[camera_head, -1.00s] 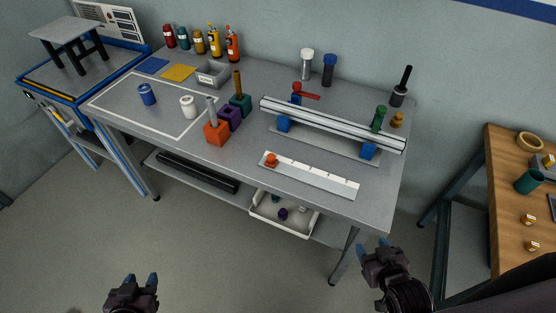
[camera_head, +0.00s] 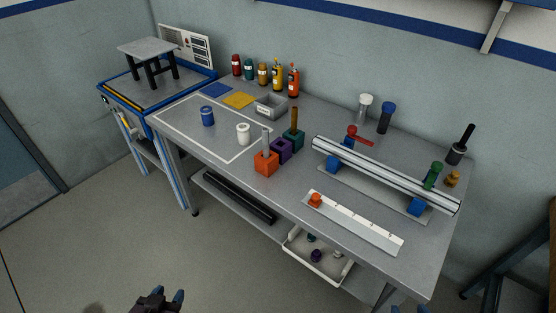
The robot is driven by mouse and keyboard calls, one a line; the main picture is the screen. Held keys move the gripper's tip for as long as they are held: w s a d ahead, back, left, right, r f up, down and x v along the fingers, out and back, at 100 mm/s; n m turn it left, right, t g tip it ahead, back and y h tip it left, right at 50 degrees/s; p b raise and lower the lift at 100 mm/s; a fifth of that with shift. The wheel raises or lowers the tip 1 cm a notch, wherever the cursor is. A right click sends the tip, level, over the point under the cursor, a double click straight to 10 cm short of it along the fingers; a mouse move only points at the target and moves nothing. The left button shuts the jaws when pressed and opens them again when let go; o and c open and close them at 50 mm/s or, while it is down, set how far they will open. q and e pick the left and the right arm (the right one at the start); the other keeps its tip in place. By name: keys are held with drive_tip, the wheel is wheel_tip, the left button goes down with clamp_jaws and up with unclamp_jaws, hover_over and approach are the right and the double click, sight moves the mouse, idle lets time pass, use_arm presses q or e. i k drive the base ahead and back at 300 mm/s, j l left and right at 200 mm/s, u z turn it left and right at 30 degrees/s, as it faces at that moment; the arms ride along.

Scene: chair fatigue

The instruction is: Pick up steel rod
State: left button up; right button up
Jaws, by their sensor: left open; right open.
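A grey steel rod (camera_head: 266,142) stands upright in an orange block (camera_head: 266,163) near the front middle of the grey workbench. A purple block (camera_head: 282,150) and a teal block (camera_head: 294,138) with a brown rod (camera_head: 294,119) stand just behind it. My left gripper (camera_head: 167,297) is at the bottom edge, well in front of and below the bench, open and empty. Only the blue fingertips of my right gripper (camera_head: 410,309) show at the bottom edge. Neither gripper touches the rod.
A silver rail (camera_head: 385,176) on blue supports lies behind a white ruled strip (camera_head: 355,223). A white cup (camera_head: 243,134) and a blue cup (camera_head: 207,116) stand left of the rod. Floor in front is clear.

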sight(265, 131)
drive_tip(key=i+j+z, duration=0.1)
drive_tip(key=z, duration=0.25)
drive_tip(key=j+z, duration=0.35)
drive_tip(key=i+j+z, duration=0.15)
drive_tip(key=j, duration=0.25)
drive_tip(key=j+z, duration=0.2)
drive_tip(key=j, duration=0.15)
drive_tip(key=j+z, duration=0.15)
drive_tip(key=j, duration=2.2)
